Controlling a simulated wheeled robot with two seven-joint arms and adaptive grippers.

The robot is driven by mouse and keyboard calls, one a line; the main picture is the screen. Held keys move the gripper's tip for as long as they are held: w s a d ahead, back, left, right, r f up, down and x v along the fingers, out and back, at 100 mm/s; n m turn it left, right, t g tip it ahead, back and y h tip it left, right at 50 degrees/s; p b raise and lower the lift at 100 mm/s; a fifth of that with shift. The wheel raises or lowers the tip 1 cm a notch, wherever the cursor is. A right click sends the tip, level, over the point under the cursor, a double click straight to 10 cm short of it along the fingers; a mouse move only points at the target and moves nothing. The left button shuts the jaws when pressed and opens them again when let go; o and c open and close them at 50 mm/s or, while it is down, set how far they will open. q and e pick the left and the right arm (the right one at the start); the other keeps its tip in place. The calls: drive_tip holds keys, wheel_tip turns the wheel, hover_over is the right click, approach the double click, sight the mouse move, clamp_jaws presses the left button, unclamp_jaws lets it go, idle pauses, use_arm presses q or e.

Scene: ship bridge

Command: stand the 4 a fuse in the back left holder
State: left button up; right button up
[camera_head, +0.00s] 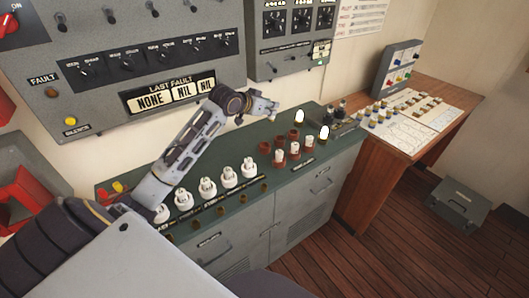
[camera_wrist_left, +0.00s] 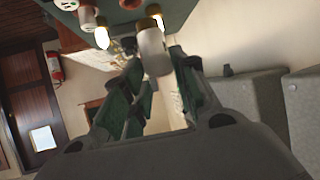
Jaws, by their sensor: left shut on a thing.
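My left gripper (camera_head: 266,110) is above the back of the green console top, its arm reaching in from the left. In the left wrist view its green-padded fingers (camera_wrist_left: 153,72) are shut on a pale cylindrical fuse (camera_wrist_left: 152,54). Its rating cannot be read. The back left holder (camera_head: 264,148) looks empty. Several other holders nearby carry white fuses (camera_head: 295,148). The held fuse is hard to make out in the head view. My right gripper is out of view.
The fault panel (camera_head: 150,60) hangs on the wall behind. A wooden desk (camera_head: 405,140) stands to the right.

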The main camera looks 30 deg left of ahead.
use_arm(q)
drive_tip(key=a+h+b, duration=0.1)
drive_tip(key=a, duration=0.5)
drive_tip(key=d+f+m+h, duration=0.1)
drive_tip(key=s+d+f+m+g+h, duration=0.1)
drive_tip(key=m+h, duration=0.1)
drive_tip(key=s+d+f+m+g+h, duration=0.1)
drive_tip(key=m, duration=0.1)
drive_tip(key=shift+s+d+f+h, duration=0.2)
drive_tip(key=shift+d+h, duration=0.1)
drive_tip(key=shift+d, duration=0.1)
drive_tip(key=shift+f+p, duration=0.3)
drive_tip(key=shift+f, duration=2.15)
drive_tip(key=shift+f+p, duration=0.3)
drive_tip(key=shift+f, duration=2.2)
